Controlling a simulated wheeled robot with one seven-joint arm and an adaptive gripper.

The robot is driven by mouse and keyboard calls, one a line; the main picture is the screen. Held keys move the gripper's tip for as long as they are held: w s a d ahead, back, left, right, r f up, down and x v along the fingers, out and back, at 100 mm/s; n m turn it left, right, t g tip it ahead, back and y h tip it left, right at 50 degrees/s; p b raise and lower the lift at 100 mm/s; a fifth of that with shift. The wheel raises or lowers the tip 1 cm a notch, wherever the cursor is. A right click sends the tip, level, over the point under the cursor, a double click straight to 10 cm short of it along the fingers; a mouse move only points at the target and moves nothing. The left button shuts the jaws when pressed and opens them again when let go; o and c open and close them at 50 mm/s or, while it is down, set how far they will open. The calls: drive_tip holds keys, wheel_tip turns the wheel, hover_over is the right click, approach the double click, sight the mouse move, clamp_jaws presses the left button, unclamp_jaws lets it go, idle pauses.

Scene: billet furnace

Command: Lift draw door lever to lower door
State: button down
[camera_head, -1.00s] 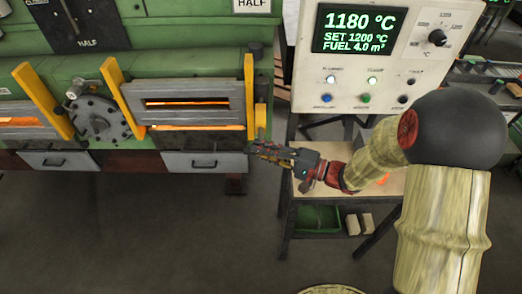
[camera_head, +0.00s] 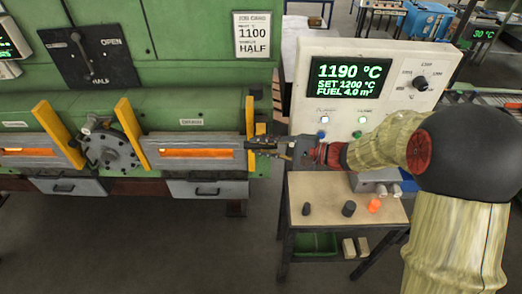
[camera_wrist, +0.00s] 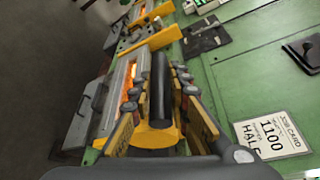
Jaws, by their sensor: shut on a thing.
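My gripper (camera_head: 262,147) is at the right end of the furnace's front, beside the right yellow post (camera_head: 250,120). In the wrist view, my gripper (camera_wrist: 155,95) is shut around a dark cylindrical handle, the draw door lever (camera_wrist: 160,88). A yellow part shows at the handle's near end, between the fingers. The lever is mostly hidden by my gripper in the head view. The grey draw door (camera_head: 165,161) is between two yellow posts, with an orange glowing slot (camera_head: 197,153) at it.
The control panel (camera_head: 345,70) reads 1190 °C and stands close to my arm. Below my arm is a small table (camera_head: 330,213) with dark billets and one glowing billet (camera_head: 374,205). A job card (camera_head: 252,35) reads 1100, HALF. The floor in front is clear.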

drive_tip(key=shift+w+r, duration=0.2)
drive_tip(key=shift+r, duration=0.2)
drive_tip(key=c, duration=2)
unclamp_jaws()
drive_tip(key=o, duration=0.3)
drive_tip(key=shift+f, duration=0.1)
drive_tip(key=shift+f, duration=0.1)
drive_tip(key=v, duration=1.2)
drive_tip(key=shift+s, duration=0.1)
